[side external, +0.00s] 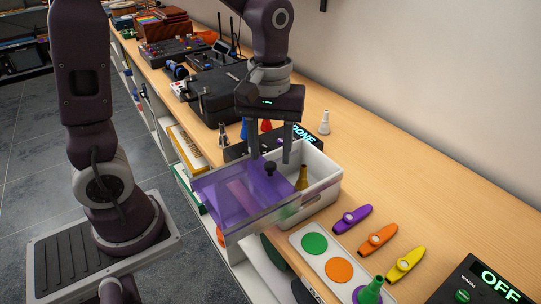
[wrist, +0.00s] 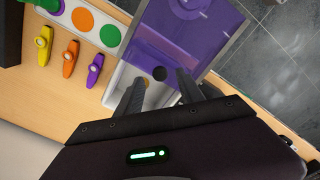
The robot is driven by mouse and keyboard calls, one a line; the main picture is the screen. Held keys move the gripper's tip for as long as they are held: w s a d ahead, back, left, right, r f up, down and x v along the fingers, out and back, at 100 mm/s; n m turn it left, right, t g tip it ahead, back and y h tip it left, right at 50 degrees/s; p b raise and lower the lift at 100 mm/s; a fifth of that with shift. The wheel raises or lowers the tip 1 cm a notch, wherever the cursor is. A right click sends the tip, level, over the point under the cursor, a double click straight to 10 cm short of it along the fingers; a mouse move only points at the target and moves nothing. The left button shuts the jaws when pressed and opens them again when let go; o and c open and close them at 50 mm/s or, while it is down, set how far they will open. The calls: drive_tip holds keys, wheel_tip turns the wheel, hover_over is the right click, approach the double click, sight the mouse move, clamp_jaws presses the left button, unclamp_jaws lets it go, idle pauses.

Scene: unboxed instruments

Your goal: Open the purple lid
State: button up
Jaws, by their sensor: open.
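The box's right part is uncovered, and a gold-coloured piece (side external: 303,174) stands inside. Contact with the knob cannot be told.
A "DONE" display (side external: 303,136) and small cones stand behind the box. An "OFF" panel (side external: 485,283) is at lower right.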

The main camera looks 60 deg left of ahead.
wheel_tip(320, 180, up, 5)
drive_tip(key=shift+f, duration=0.1)
drive_tip(key=s+r+m+t, duration=0.3)
drive_tip(key=s+m+t, duration=0.2)
drive_tip(key=s+m, duration=0.4)
drive_tip(key=s, duration=0.4)
drive_tip(key=shift+s+r+t, duration=0.2)
drive_tip(key=shift+r+t, duration=0.1)
